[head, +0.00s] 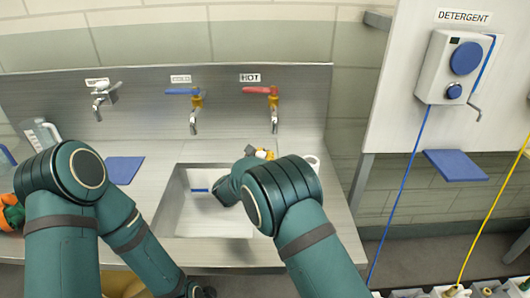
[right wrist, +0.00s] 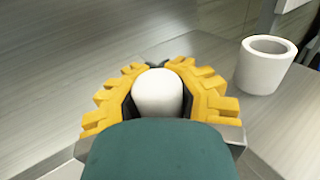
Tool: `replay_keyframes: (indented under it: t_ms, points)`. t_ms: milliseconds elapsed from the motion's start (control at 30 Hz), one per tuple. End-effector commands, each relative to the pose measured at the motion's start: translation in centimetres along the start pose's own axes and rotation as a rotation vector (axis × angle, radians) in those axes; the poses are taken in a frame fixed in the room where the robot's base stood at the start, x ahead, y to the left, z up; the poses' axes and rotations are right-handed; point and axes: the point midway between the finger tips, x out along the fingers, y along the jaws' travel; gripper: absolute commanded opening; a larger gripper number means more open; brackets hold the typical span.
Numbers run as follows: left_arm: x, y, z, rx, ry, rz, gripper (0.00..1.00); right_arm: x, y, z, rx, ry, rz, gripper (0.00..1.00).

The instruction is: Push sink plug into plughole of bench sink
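The bench sink (head: 215,222) is a steel basin set in the bench, and my right arm covers part of it. I cannot see its plughole. My right gripper (head: 264,154) has yellow toothed fingers and is behind the sink, below the hot tap. In the right wrist view its fingers (right wrist: 156,68) curve around a rounded white shape (right wrist: 157,92). I cannot tell whether that shape is the sink plug or part of the gripper. No plug is clearly identifiable.
A hollow white cup-like piece (right wrist: 264,66) stands on the bench right of my right gripper. The cold tap (head: 194,108) and hot tap (head: 270,100) are on the backsplash. A blue mat (head: 124,170) lies left of the sink. A clear jug (head: 40,133) stands at the left.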

Motion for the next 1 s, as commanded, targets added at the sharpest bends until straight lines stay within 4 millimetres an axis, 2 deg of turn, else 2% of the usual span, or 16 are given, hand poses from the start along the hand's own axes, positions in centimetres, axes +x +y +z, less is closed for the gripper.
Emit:
replay_keyframes:
  t_ms: [233, 1000]
  points:
    - [0.53, -0.19, -0.07, 0.0, 0.003, 0.0, 0.47, 0.03, 0.0, -1.31, 0.001, -0.001, 0.0, 0.0]
    - [0.51, -0.19, -0.06, 0.0, 0.003, 0.0, 0.47, 0.07, -0.03, -1.35, 0.001, -0.002, 0.0, 0.0]
